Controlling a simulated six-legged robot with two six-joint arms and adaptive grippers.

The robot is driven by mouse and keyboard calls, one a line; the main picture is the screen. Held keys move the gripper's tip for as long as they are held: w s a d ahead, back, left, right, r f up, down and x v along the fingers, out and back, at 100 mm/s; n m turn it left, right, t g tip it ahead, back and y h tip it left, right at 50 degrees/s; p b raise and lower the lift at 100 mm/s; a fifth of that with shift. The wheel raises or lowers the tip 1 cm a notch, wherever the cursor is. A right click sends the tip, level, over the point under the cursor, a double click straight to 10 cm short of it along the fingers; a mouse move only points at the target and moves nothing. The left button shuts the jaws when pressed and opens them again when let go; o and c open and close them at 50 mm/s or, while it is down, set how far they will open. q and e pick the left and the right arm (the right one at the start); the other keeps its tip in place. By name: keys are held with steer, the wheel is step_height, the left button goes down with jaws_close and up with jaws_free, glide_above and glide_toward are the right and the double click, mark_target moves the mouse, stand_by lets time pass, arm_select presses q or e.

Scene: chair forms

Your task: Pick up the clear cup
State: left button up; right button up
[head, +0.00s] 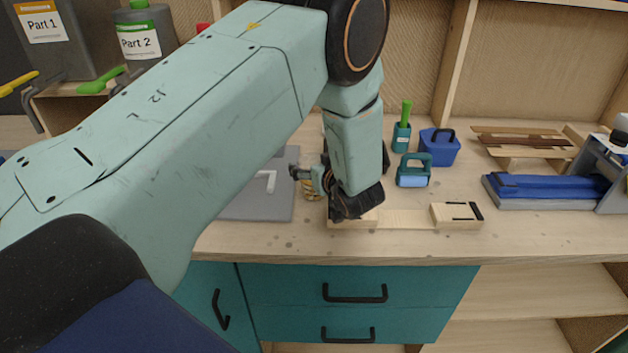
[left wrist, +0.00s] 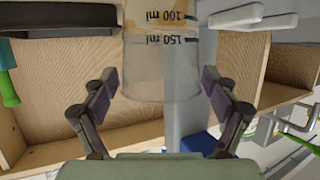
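The clear cup (left wrist: 161,65) shows in the left wrist view, see-through, with dark 100 ml and 150 ml marks that read upside down. Its upper part runs out of the top of that picture. My left gripper (left wrist: 160,84) is open, with one finger on each side of the cup. A gap shows between each finger and the cup wall. In the head view my left arm reaches over the workbench, and I cannot make out the cup there. My right gripper is in neither view.
On the bench (head: 420,240), a blue caddy (head: 440,147), a teal-handled block (head: 413,171) and a small wooden block (head: 457,215) stand right of my arm. A grey mat (head: 260,205) lies left of my wrist. Blue-topped equipment (head: 550,188) is at the right.

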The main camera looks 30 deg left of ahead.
arm_select(q)
steer(key=shift+s, duration=0.15)
steer(key=shift+c, duration=1.4)
steer(key=c, duration=0.4)
steer(key=shift+c, duration=0.2)
